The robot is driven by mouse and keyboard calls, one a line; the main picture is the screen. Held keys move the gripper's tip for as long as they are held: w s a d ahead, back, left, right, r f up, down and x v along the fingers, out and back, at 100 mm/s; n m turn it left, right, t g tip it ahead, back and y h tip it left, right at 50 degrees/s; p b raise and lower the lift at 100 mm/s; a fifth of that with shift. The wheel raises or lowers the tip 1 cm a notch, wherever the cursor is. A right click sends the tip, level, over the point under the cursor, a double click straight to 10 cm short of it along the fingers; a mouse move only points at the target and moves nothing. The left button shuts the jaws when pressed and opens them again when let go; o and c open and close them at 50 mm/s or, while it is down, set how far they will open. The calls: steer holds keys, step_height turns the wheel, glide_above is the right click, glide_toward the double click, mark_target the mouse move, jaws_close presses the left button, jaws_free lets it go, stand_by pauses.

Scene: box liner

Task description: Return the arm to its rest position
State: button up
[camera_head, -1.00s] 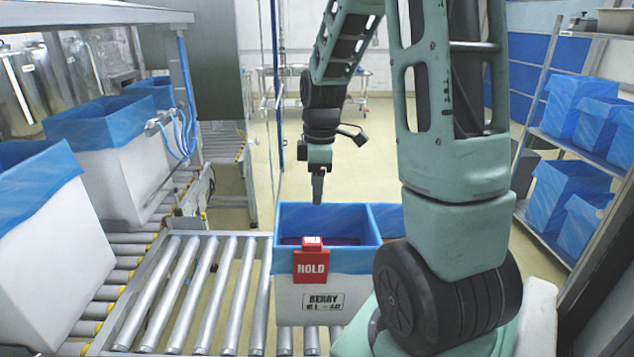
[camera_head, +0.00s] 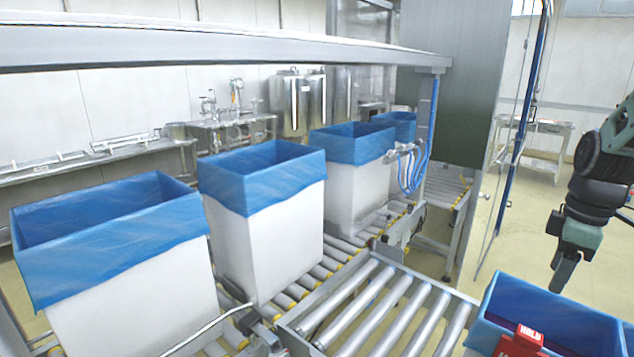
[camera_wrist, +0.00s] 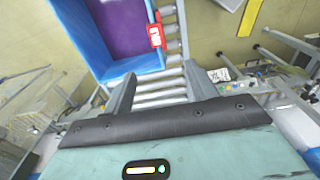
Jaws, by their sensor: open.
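My gripper (camera_head: 562,272) hangs at the right edge of the head view, fingers pointing down, above and behind the blue-lined box (camera_head: 560,312) with a red HOLD tag (camera_head: 522,343). In the wrist view my gripper (camera_wrist: 158,90) has its two fingers apart with nothing between them. The lined box (camera_wrist: 75,35) lies beyond the fingertips there, with a purple inside and the red tag (camera_wrist: 155,33) on its rim. My arm is mostly out of the head view, so its full pose is hidden.
Several white boxes with blue liners (camera_head: 262,180) stand on the roller conveyor at left and centre. Bare rollers (camera_head: 385,310) lie between them and the tagged box. A metal frame post (camera_head: 425,110) with blue hoses rises mid-view. Open floor (camera_head: 530,220) shows behind my gripper.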

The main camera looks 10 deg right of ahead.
steer(key=a, duration=2.1)
steer(key=s+a+f+b, duration=0.1)
steer(key=s+a+f, duration=0.1)
steer(key=s+a, duration=1.3)
steer(key=shift+f+b, duration=0.15)
steer(key=shift+b, duration=0.25)
